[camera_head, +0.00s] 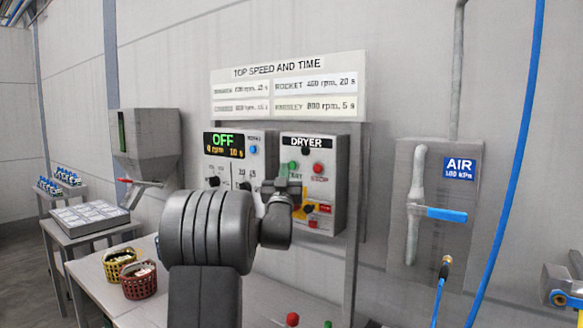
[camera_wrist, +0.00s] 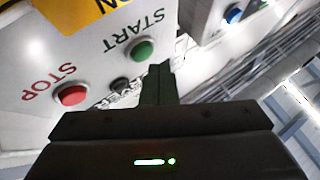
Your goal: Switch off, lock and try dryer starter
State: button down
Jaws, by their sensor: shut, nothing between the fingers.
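The dryer starter (camera_head: 338,190) is a grey box on the wall panel, marked DRYER. Its green START button (camera_head: 292,167) and red STOP button (camera_head: 318,168) sit side by side. A red and yellow switch area (camera_head: 322,208) lies below, partly behind my arm. My gripper (camera_head: 288,188) is in front of the box's left part. In the wrist view, the lettering is upside down; my shut, empty fingers (camera_wrist: 160,75) are beside the green START button (camera_wrist: 142,50). I cannot tell whether they touch it. The red STOP button (camera_wrist: 72,95) is clear of them.
An air panel with a blue lever (camera_head: 445,214) and a blue hose (camera_head: 510,160) are on the right. Yellow (camera_head: 122,262) and red (camera_head: 139,282) baskets stand on the table at lower left.

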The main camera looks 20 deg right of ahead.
jog(key=shift+w+d+b, duration=0.2)
jog(key=shift+d+b, duration=0.15)
jog(key=shift+d, duration=0.05)
jog(key=shift+w+d, duration=0.2)
jog(key=shift+d, duration=0.15)
dwell(0.9)
jog(key=shift+a+b, duration=0.1)
jog(key=shift+b, duration=0.2)
jog(key=shift+s+a+b, duration=0.4)
jog(key=shift+a+b, duration=0.25)
jog(key=shift+b, duration=0.05)
